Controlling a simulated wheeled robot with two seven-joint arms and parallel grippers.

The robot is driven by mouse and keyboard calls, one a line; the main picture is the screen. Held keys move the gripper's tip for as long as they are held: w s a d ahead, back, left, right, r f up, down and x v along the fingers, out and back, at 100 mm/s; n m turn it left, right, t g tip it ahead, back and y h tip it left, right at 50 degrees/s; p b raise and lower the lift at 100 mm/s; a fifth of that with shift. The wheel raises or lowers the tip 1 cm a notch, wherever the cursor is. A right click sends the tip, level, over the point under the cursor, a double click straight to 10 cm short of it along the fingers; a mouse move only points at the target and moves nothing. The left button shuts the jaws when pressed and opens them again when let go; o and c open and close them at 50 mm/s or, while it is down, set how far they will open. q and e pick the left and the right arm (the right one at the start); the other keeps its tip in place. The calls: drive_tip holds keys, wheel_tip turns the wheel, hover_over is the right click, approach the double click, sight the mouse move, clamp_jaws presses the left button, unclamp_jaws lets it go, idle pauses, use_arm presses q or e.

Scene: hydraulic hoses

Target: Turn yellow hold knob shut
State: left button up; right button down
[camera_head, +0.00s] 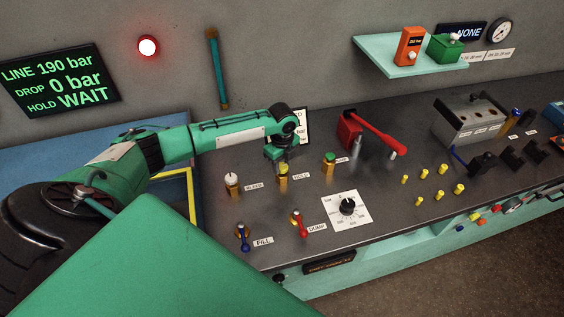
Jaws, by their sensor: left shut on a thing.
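The yellow hold knob (283,171) stands on the dark bench top beside a "HOLD" label (301,175). My left gripper (281,162) points down over it and is shut on the knob. The gripper hides the knob's upper part. A lit panel (60,80) on the wall reads LINE 190 bar, DROP 0 bar, HOLD WAIT. My right gripper is not in view.
A white knob (232,182) stands left of the hold knob and a green knob (329,160) to its right. Blue fill (243,235) and red dump (299,224) levers are in front. A red-handled pump (350,132) stands behind right. A red lamp (148,46) glows on the wall.

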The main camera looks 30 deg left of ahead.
sight(282, 166)
use_arm(q)
drive_tip(key=shift+r+m, duration=0.1)
drive_tip(key=shift+m, duration=1.1)
drive_tip(key=o, duration=1)
drive_tip(key=shift+d, duration=0.1)
wheel_tip(282, 166, up, 14)
drive_tip(key=b, duration=0.4)
